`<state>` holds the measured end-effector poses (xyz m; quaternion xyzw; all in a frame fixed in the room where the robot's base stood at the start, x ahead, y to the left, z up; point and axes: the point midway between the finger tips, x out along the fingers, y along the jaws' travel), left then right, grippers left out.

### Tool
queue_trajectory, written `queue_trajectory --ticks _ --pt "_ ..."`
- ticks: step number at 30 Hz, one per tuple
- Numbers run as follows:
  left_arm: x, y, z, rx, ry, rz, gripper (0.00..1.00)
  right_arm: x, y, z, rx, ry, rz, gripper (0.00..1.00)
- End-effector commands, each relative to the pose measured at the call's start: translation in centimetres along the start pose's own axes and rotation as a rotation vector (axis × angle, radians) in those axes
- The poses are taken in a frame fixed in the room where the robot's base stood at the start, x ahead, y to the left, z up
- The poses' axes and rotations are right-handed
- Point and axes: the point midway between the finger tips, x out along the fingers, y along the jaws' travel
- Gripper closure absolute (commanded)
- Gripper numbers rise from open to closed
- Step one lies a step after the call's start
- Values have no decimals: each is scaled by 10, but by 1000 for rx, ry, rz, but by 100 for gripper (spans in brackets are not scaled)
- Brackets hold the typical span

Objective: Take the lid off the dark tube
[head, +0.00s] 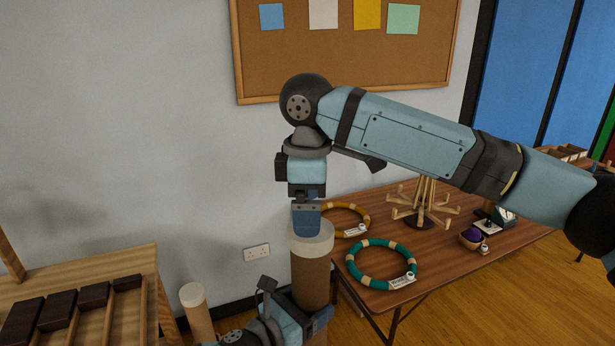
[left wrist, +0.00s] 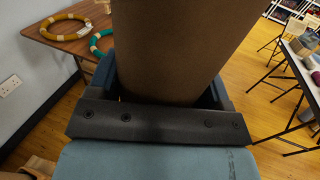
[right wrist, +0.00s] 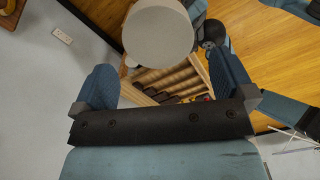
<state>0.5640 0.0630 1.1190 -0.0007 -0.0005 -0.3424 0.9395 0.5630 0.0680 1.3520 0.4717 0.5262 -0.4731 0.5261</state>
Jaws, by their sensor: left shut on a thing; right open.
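The dark tube (head: 311,282) is brown and stands upright at the lower middle of the head view, with a pale lid (head: 313,242) on its top. My left gripper (head: 314,318) is shut on the tube low down; in the left wrist view the tube's brown wall (left wrist: 185,45) fills the space between the fingers. My right gripper (head: 307,222) points down at the lid, its near finger overlapping the lid in the head view. In the right wrist view its fingers are open, and the round lid (right wrist: 158,32) shows between and beyond them. I cannot tell whether they touch it.
A lighter lidded tube (head: 195,312) stands to the left, beside a wooden rack (head: 140,258) with dark blocks. The table (head: 440,254) at right holds a yellow ring (head: 350,210), a teal ring (head: 376,284) and a wooden stand (head: 424,208). A wall is behind.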

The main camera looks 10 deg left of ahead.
Motion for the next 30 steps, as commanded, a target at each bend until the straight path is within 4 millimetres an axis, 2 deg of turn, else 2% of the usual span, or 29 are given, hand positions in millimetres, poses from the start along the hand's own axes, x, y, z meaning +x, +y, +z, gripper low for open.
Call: queue_trajectory --ticks 3,9,13,21,22,27,30 --pt "0 0 1 0 -1 0 70 22 0 0 1 0 -1 0" --pt "0 0 1 0 -1 0 70 46 0 0 2 1 0 0" --pt "0 0 1 0 -1 0 70 53 0 0 2 1 0 0" --pt "0 0 1 0 -1 0 70 54 0 0 2 2 1 0" --pt "0 0 1 0 -1 0 70 54 0 0 2 2 1 2" --pt "0 0 0 0 -1 0 70 54 0 0 2 2 1 41" --pt "0 0 1 0 -1 0 70 54 0 0 2 2 1 44"
